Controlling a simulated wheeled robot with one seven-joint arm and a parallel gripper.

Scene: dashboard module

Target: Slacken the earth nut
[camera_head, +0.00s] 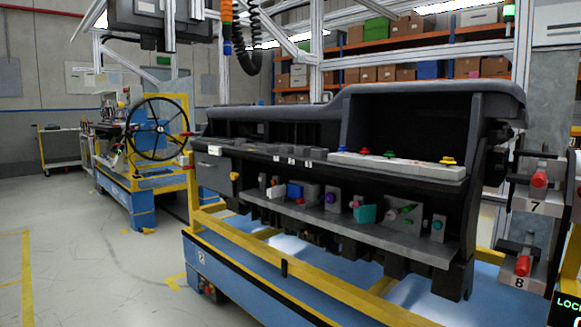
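The black dashboard module (310,125) stands on a blue and yellow stand, in the middle and right of the head view. I cannot tell which part is the earth nut. Below, on a grey shelf (300,213), are several small fittings, including a teal block (366,214), a purple round part (331,198) and a green part (408,208). My gripper is not in view.
Red-handled fixtures numbered 7 (539,180) and 8 (522,265) stand at the right. A yellow frame rail (290,277) runs along the module's front. A black wheel (158,128) stands behind at left. The grey floor at left is clear.

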